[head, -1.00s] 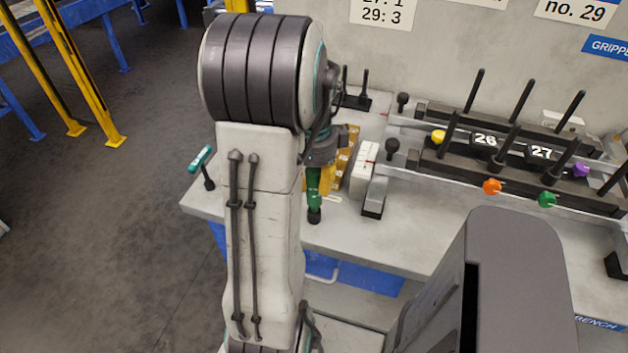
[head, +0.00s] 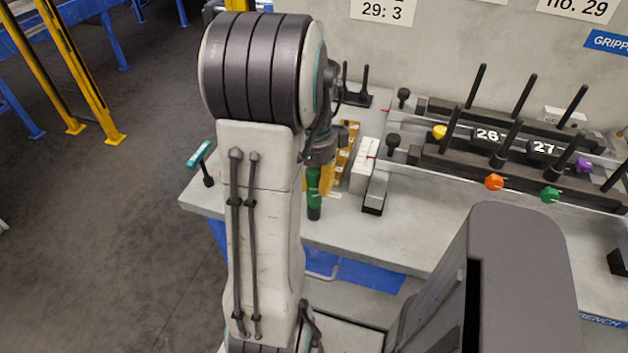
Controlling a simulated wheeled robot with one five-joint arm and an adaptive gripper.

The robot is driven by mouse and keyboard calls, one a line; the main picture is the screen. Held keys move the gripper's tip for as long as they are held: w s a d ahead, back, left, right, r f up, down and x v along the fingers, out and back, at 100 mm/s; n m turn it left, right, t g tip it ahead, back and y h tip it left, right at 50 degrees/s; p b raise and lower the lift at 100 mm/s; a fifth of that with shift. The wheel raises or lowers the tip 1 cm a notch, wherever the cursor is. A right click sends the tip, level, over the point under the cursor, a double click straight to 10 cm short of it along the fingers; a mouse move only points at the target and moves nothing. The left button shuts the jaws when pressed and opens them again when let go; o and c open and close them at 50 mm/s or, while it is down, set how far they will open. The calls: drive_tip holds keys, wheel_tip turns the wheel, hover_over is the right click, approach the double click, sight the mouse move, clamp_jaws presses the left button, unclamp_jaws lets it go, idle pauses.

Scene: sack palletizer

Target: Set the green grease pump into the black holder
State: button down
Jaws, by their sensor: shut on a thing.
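The green grease pump (head: 314,188) hangs upright just right of my upright arm link, over the front left part of the bench. My gripper (head: 319,160) is shut on its upper end, and the fingers are partly hidden by my arm. A short black piece (head: 314,213) shows at the pump's lower end, near the bench's front edge. I cannot tell whether this is the black holder or part of the pump, nor whether it touches the bench.
A teal-handled tool (head: 200,154) stands at the bench's left corner. A black rack with posts and coloured knobs (head: 510,150) fills the right.

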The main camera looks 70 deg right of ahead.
drive_tip(key=shift+f+b, duration=0.4)
drive_tip(key=shift+f, duration=0.05)
idle(1.0)
drive_tip(key=c, duration=0.9)
unclamp_jaws()
wheel_tip(320, 180, up, 12)
drive_tip(key=shift+d, duration=0.1)
